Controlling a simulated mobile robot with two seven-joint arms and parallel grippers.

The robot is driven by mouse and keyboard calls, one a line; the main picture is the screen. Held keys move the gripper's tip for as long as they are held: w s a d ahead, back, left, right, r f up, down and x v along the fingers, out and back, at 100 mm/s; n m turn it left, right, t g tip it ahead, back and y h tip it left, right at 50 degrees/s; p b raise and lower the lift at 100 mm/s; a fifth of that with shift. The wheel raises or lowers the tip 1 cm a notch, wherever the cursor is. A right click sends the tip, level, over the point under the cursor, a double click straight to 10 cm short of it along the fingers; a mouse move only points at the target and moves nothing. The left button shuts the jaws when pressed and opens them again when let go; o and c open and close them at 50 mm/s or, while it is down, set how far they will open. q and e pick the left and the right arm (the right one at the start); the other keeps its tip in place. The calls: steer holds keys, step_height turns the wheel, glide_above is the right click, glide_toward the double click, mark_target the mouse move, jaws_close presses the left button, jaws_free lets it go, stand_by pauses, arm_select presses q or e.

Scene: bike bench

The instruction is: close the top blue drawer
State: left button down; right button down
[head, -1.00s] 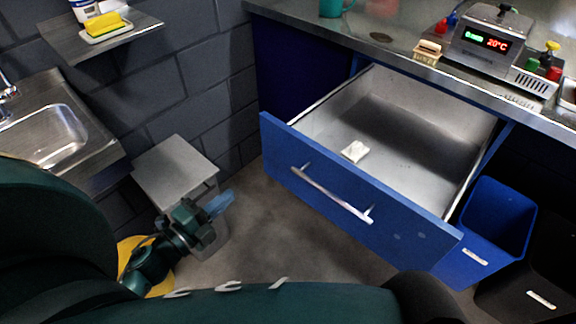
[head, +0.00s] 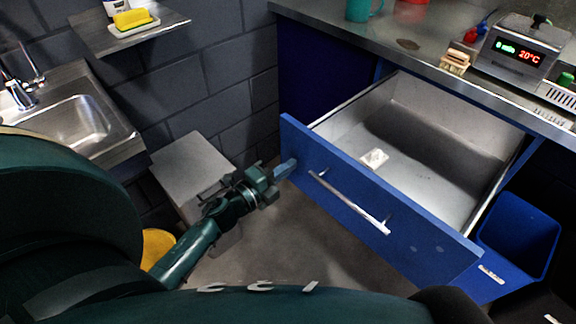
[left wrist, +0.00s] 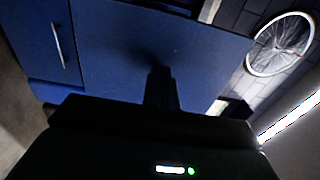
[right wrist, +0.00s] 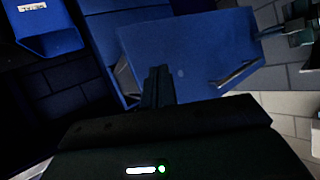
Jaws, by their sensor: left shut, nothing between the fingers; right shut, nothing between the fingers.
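The top blue drawer (head: 350,195) is pulled far out from under the bench, its bare metal inside showing. It has a silver bar handle (head: 345,202) and a small white block (head: 374,158) inside. My left gripper (head: 287,168) is shut and empty, close to the left end of the drawer front; I cannot tell if it touches. In the left wrist view its fingers (left wrist: 160,90) lie before a blue panel. My right gripper (right wrist: 158,88) is shut and empty, over a blue panel with a handle (right wrist: 240,72) in its view, and hidden in the head view.
A blue bin (head: 520,235) stands right of the drawer. A grey stool (head: 190,165) and a sink (head: 80,122) are at the left. The bench top holds a device with a display (head: 520,48) and a teal mug (head: 360,10). Floor shows before the drawer.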

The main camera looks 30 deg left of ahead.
arm_select(q)
steer(key=shift+w+d, duration=0.1)
steer(key=shift+w, duration=0.2)
arm_select(e)
steer(key=shift+f, duration=0.1)
